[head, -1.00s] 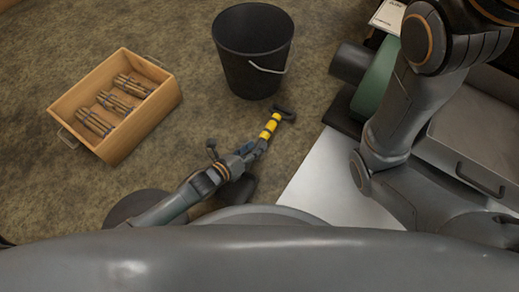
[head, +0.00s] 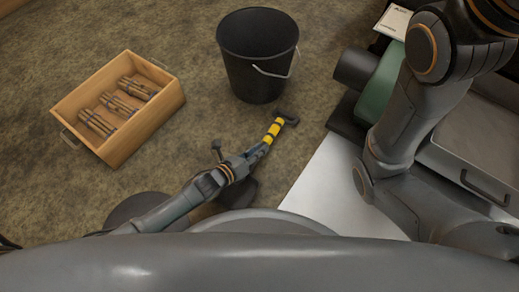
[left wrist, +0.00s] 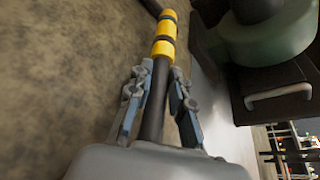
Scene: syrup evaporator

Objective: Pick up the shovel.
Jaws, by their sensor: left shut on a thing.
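The shovel (head: 274,131) has a dark shaft with yellow and black bands near its dark handle end. In the head view it is in the lower middle, just below the bucket; its lower part is largely hidden by my arm. My left gripper (head: 259,152) is shut on the shaft, just below the bands. In the left wrist view the shovel's shaft (left wrist: 155,100) runs between the two fingers of my left gripper (left wrist: 157,95), with the yellow bands beyond the fingertips. My right arm shows at the right of the head view, but its gripper is not seen.
A black bucket (head: 258,60) with a wire handle stands just beyond the shovel. A wooden crate (head: 150,128) with bundles of sticks lies to the left. A green cylindrical thing (head: 379,82) and a metal pan (head: 470,150) are at the right. The floor between crate and bucket is clear.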

